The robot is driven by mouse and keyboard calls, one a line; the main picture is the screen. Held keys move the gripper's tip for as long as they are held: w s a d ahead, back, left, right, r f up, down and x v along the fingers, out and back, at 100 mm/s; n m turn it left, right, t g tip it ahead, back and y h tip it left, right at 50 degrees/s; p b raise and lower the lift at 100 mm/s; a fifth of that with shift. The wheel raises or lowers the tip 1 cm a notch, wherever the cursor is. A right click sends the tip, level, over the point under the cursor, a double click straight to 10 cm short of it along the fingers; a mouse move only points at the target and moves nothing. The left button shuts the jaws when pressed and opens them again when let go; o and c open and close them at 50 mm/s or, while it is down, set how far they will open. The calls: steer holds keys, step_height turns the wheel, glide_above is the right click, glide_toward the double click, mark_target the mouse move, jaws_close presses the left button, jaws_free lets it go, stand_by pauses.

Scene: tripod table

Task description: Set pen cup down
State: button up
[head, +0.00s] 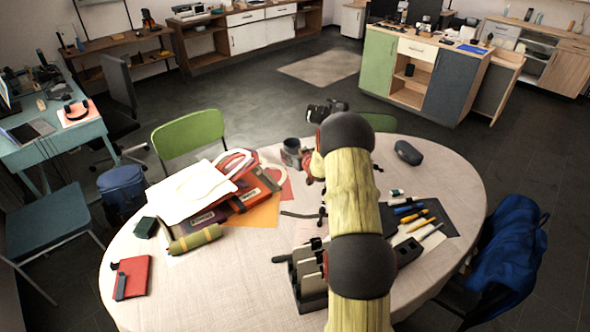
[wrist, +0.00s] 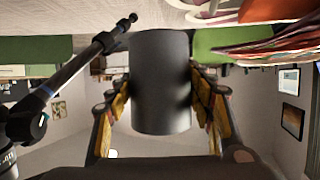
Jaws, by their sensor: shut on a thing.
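The pen cup (wrist: 160,85) is a plain dark grey cylinder. In the wrist view, which is upside down, it stands between the two yellow-padded fingers of my gripper (wrist: 161,100). The fingers are shut on its sides. In the head view the cup (head: 292,146) shows at the far side of the round table (head: 140,245), left of my arm, with its mouth upward. My gripper in the head view (head: 303,160) is partly hidden by my arm. The cup's base lies close to the tabletop in the wrist view; I cannot tell whether it touches.
A black tripod (wrist: 75,72) stands close beside the cup. A white tote bag (head: 190,190) and books lie left of it. A dark case (head: 408,153), pens (head: 416,215) and a file holder (head: 308,298) are also on the table. Bare tabletop shows at the far right.

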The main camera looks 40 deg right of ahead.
steer(key=w+d+f, duration=0.1)
steer(key=w+f, duration=0.1)
steer(key=w+d+f+b, duration=0.1)
steer(key=w+f, duration=0.1)
steer(key=w+d+f+b, duration=0.1)
steer(key=w+d+f, duration=0.1)
steer(key=shift+w+f, duration=0.25)
steer(key=shift+f, duration=0.1)
steer(key=shift+w+d+f+b, duration=0.15)
steer(key=shift+f+b, duration=0.95)
steer(key=shift+f, duration=0.6)
steer(key=shift+f, duration=0.2)
steer(key=o, duration=0.9)
steer(key=shift+o, duration=0.4)
steer(key=shift+r, duration=0.1)
